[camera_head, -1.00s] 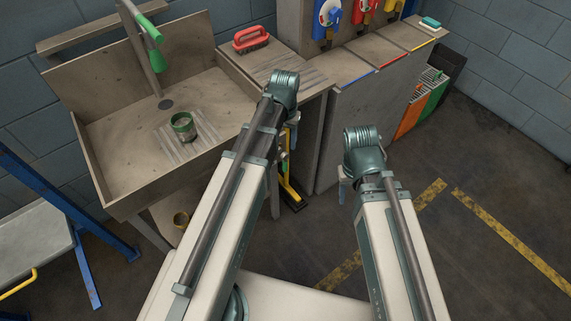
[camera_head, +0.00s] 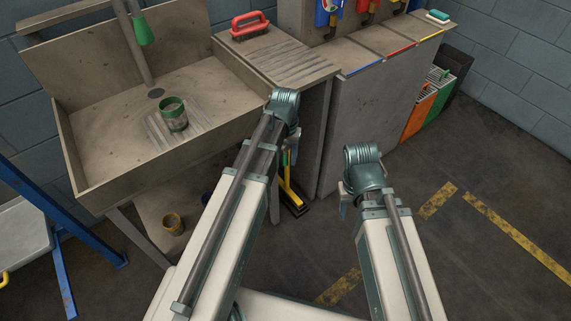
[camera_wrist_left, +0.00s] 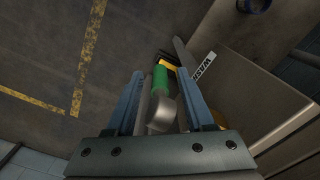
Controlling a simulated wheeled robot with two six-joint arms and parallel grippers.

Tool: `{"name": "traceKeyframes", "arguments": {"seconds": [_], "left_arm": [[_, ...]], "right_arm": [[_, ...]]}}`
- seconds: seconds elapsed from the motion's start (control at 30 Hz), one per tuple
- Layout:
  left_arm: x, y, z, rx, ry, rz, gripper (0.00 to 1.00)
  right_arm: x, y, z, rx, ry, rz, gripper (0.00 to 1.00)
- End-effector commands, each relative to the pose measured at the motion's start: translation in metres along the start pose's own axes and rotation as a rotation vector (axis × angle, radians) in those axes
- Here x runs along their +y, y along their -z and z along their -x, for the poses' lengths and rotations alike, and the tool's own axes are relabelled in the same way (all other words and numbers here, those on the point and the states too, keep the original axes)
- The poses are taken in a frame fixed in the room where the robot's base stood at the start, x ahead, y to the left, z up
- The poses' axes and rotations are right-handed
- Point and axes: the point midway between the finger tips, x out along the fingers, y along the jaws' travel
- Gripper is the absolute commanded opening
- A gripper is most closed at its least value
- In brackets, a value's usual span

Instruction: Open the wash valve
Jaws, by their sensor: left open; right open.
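The wash valve shows in the left wrist view as a green handle (camera_wrist_left: 160,80) beside a grey metal body (camera_wrist_left: 163,113). A white WASH label (camera_wrist_left: 203,68) is beyond it to the right. My left gripper (camera_wrist_left: 159,74) is open, with one finger on each side of the green handle in that view; I cannot tell whether they touch it. In the head view my left gripper (camera_head: 292,146) is at the sink's right end, and my arm hides most of the valve. My right gripper (camera_head: 344,207) is open and empty above the floor, further right.
The sink (camera_head: 110,180) holds a green-rimmed cup (camera_head: 173,114). A red brush (camera_head: 250,27) lies on the drainboard (camera_head: 285,62). A yellow-handled squeegee (camera_head: 292,192) stands below my left gripper. Yellow-marked floor (camera_head: 475,250) is clear at right.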

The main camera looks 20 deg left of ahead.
Motion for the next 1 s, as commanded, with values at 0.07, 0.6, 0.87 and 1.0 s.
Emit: {"name": "traceKeyframes", "arguments": {"seconds": [0.07,0.6,0.87,1.0], "left_arm": [[0.0000,0.0000,-0.0067,0.000,0.000,0.000,0.53],[0.0000,0.0000,-0.0059,0.000,0.000,0.000,0.08],[0.0000,0.0000,-0.0059,0.000,0.000,0.000,0.00],[0.0000,0.0000,-0.0059,0.000,0.000,0.000,0.00]], "right_arm": [[-0.0006,0.0004,-0.0067,0.000,0.000,0.000,0.50],[-0.0006,0.0003,-0.0058,0.000,0.000,0.000,0.50],[-0.0006,0.0003,-0.0059,0.000,0.000,0.000,0.50],[-0.0006,0.0003,-0.0059,0.000,0.000,0.000,0.50]]}}
